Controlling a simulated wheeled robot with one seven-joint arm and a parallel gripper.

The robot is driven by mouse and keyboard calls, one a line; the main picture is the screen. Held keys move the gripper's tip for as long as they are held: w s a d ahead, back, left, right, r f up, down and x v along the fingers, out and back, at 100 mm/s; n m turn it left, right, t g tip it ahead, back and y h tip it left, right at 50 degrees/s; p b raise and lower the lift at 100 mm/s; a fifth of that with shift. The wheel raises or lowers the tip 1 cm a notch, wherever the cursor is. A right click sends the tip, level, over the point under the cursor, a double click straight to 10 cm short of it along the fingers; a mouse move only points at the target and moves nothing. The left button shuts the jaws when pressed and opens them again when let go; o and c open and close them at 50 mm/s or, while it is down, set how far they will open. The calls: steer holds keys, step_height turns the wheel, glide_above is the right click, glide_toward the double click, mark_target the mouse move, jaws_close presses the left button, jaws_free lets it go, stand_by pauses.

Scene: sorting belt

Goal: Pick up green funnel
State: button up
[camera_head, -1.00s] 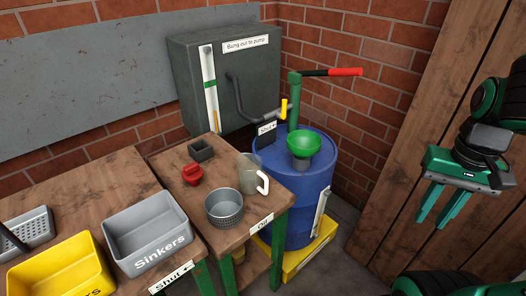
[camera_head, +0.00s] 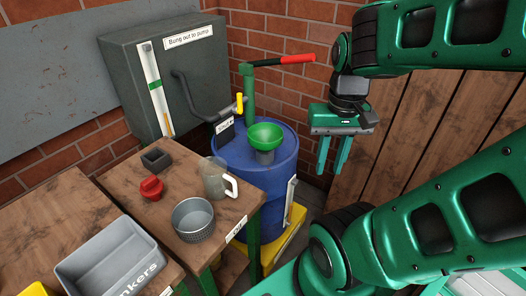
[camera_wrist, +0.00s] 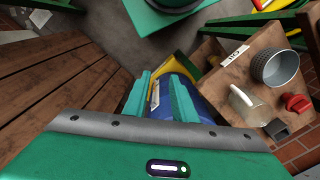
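The green funnel (camera_head: 265,137) sits on top of the blue drum (camera_head: 275,170) in the head view, its wide mouth facing up and its grey lower part below. My gripper (camera_head: 332,172) hangs to the right of the funnel, apart from it, with its two green fingers pointing down. The fingers are spread and nothing is between them. In the wrist view my gripper (camera_wrist: 160,88) shows its two fingers apart with part of the blue drum (camera_wrist: 188,92) beyond them. The funnel cannot be made out in the wrist view.
A pump with a red-tipped handle (camera_head: 298,59) and a yellow lever (camera_head: 239,103) stand close behind the funnel. Left of the drum, a wooden table (camera_head: 130,212) holds a clear jug (camera_head: 214,180), a metal pot (camera_head: 193,220), a red part (camera_head: 151,188) and a grey block (camera_head: 156,160).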

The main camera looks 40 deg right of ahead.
steer(key=w+d+r+m, duration=0.1)
steer(key=w+d+m, duration=0.1)
steer(key=w+m, duration=0.85)
steer(key=m+y, duration=0.1)
steer(key=m, duration=0.6)
glide_toward(266, 149)
steer(key=shift+n+t, duration=0.25)
steer(key=shift+t, duration=0.15)
step_height(266, 149, down, 6)
steer(key=shift+a+r, duration=0.1)
steer(key=shift+a, duration=0.05)
jaws_close()
